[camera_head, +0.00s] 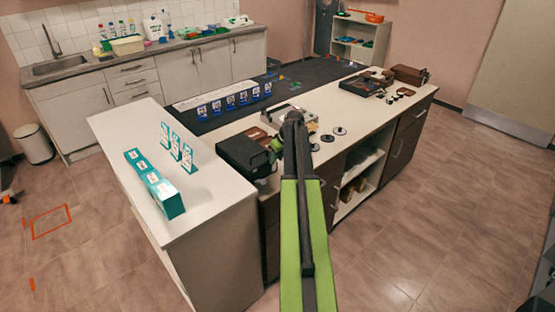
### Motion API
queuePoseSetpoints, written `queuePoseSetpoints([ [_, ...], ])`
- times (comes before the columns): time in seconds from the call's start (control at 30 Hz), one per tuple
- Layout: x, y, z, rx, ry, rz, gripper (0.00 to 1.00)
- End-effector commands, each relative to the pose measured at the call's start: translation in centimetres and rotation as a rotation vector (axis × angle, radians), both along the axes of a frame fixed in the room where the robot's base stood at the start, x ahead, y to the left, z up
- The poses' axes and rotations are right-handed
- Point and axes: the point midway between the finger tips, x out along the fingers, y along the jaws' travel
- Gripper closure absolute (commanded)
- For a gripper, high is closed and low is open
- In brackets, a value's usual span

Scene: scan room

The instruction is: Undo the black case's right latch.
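A black case (240,151) stands on the white-topped island counter, left of my green arm. It looks closed. Its latches are too small to make out, and part of its right side is covered by dark shapes beside my arm. My gripper (276,148) appears as a small dark shape with a bit of green at the case's right end. I cannot tell whether it touches the case, or whether its fingers are open or shut.
Teal-white boxes (155,184) and upright cards stand on the counter's left part. Blue-white cards (233,98) line the back. A light grey device (290,116) and dark discs (328,138) are near my arm. Another dark case (362,85) lies farther right. Floor right of the island is clear.

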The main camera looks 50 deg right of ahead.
Motion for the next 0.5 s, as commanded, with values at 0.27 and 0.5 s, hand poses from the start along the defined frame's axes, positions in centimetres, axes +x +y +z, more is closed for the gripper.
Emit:
queuePoseSetpoints([
  [0.27, -0.02, -0.01, -0.01, 0.000, 0.000, 0.000, 1.00],
  [0.5, -0.14, -0.11, -0.12, -0.002, -0.008, 0.000, 1.00],
])
